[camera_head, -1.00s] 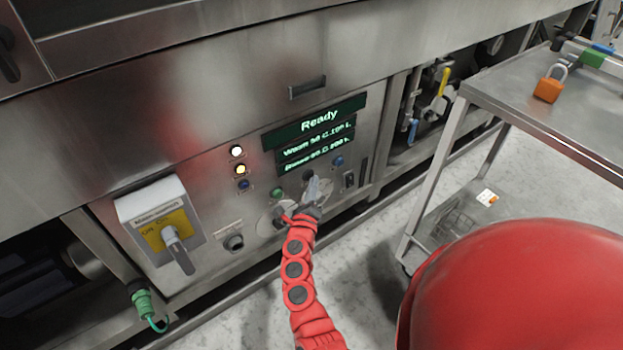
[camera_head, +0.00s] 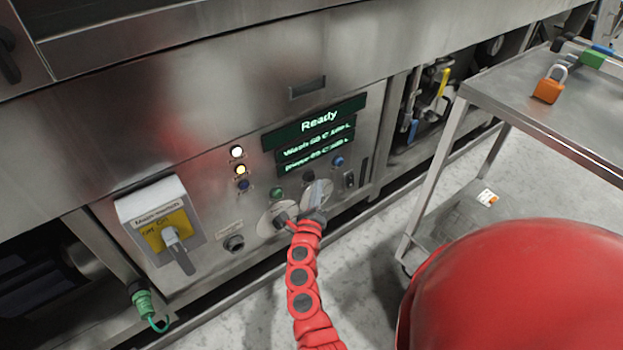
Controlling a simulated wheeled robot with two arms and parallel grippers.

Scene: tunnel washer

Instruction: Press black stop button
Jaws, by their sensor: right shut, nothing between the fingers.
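The black button (camera_head: 308,177) is a small dark round cap on the steel control panel, just below the green display. My right gripper (camera_head: 317,192) is a grey shape at the end of the red arm, with its fingers together and nothing held. Its tips are just below and slightly right of the black button in the picture. I cannot tell whether they touch it. My left gripper is out of view.
A green button (camera_head: 277,193) and a round dial plate (camera_head: 270,222) lie left of the gripper, and a blue button (camera_head: 338,161) lies right. The display (camera_head: 315,130) reads "Ready". A yellow main switch (camera_head: 170,235) is far left. A steel cart (camera_head: 520,90) stands right.

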